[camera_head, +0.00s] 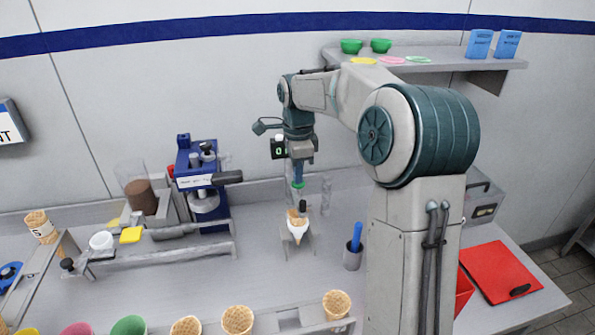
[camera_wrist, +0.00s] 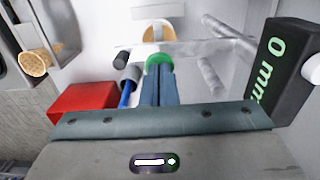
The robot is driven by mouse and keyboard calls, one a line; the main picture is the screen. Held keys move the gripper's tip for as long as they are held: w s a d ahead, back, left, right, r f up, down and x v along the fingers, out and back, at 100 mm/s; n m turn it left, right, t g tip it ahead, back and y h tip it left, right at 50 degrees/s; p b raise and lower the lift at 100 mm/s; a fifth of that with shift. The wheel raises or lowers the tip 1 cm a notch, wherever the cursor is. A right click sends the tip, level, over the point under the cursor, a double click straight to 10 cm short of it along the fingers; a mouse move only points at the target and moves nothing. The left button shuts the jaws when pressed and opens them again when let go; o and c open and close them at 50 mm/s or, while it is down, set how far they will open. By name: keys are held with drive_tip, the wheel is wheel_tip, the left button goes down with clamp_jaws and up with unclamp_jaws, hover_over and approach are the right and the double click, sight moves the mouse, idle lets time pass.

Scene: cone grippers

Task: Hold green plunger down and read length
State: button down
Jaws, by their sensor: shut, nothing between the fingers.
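The green plunger (camera_head: 298,185) is a small green cap above a stand on the counter. My gripper (camera_head: 298,180) is shut and empty, pointing down with its fingertips at the cap. In the wrist view my gripper (camera_wrist: 158,75) has its closed blue fingers against or just over the green plunger (camera_wrist: 159,60); I cannot tell if it is pressed. A black display (camera_head: 279,148) beside my gripper shows 0 in green digits. The display in the wrist view (camera_wrist: 276,70) reads "0 mm". A cone (camera_head: 297,226) with a white lower part sits in a small stand below the plunger.
A blue press machine (camera_head: 205,180) stands to the left. A grey cup with a blue handle (camera_head: 354,250) stands to the right, and a red board (camera_head: 505,275) lies further right. Several waffle cones line the front. A shelf (camera_head: 440,64) is above.

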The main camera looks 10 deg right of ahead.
sight(299, 185)
wheel_tip(299, 185, down, 3)
drive_tip(key=shift+f+b, duration=0.1)
drive_tip(key=shift+b, duration=0.95)
drive_tip(key=shift+s+f, duration=0.2)
drive_tip(key=shift+s, duration=0.1)
drive_tip(key=shift+w+r+p, duration=0.1)
drive_tip(key=shift+r+p, duration=0.3)
drive_tip(key=shift+r, duration=0.2)
wheel_tip(299, 185, up, 14)
drive_tip(key=p, duration=0.2)
drive_tip(key=shift+w+r, duration=0.15)
drive_tip(key=shift+r, duration=0.1)
